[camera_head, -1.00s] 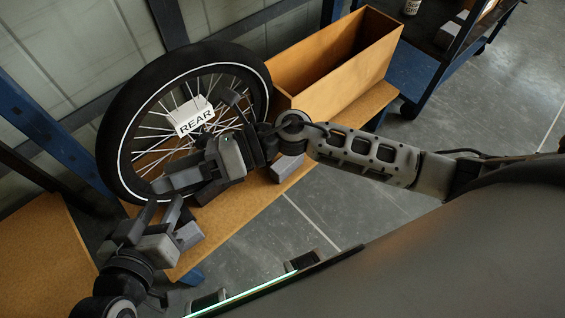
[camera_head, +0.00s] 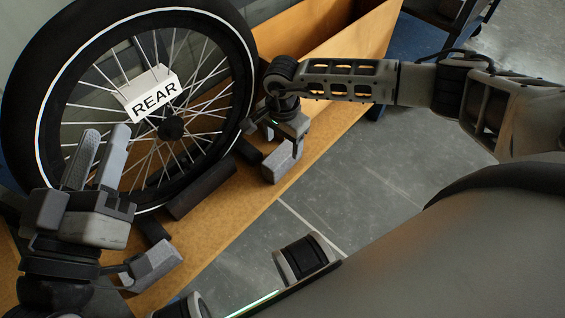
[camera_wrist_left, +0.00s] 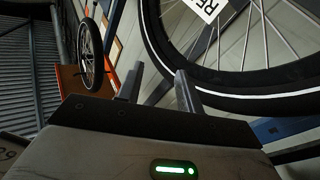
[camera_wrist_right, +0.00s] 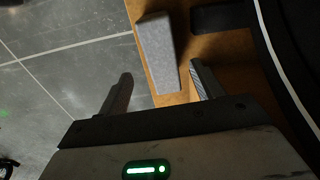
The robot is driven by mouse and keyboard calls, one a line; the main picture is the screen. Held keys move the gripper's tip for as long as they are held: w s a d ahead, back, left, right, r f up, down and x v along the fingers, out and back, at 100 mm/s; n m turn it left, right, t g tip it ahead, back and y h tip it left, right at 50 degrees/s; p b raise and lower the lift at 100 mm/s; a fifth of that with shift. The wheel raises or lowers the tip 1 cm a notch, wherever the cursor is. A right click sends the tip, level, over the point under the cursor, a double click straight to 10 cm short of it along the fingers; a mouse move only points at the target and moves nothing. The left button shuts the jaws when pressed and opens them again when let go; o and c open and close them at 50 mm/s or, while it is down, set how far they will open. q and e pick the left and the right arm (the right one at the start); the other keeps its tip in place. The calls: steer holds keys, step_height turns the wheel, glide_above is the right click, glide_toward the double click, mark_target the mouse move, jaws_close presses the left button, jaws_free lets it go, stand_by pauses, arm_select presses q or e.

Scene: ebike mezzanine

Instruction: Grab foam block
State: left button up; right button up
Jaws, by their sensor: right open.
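A grey foam block (camera_head: 281,163) lies on the wooden bench near its front edge, right of the wheel. My right gripper (camera_head: 285,145) is above it, pointing down and partly hiding it. In the right wrist view the foam block (camera_wrist_right: 157,50) lies beyond and between the spread fingers of my right gripper (camera_wrist_right: 160,72), which hold nothing. A second grey block (camera_head: 155,260) lies at the lower left. My left gripper (camera_head: 105,130) points up in front of the wheel, fingers apart and empty; its open fingers also show in the left wrist view (camera_wrist_left: 158,78).
A bicycle wheel (camera_head: 225,95) with a REAR label (camera_head: 152,92) stands at the bench's back. Dark support bars (camera_head: 202,187) lie at its foot. A wooden box (camera_head: 345,40) stands right of it. Open floor (camera_head: 350,190) lies in front of the bench (camera_head: 225,225).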

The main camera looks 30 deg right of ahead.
mark_target(283, 152)
step_height(283, 152, down, 3)
steer(key=shift+f+b, duration=0.2)
steer(key=shift+b, duration=0.4)
step_height(283, 152, down, 4)
steer(key=shift+w+d+r+b, duration=0.1)
steer(key=shift+w+r+b, duration=0.1)
steer(key=shift+b, duration=0.95)
steer(key=shift+f, duration=0.25)
arm_select(q)
step_height(283, 152, up, 7)
steer(key=m+t+h, duration=0.2)
steer(key=m+h, duration=0.4)
steer(key=m, duration=0.2)
steer(key=shift+s, duration=0.45)
arm_select(e)
steer(key=c, duration=1.1)
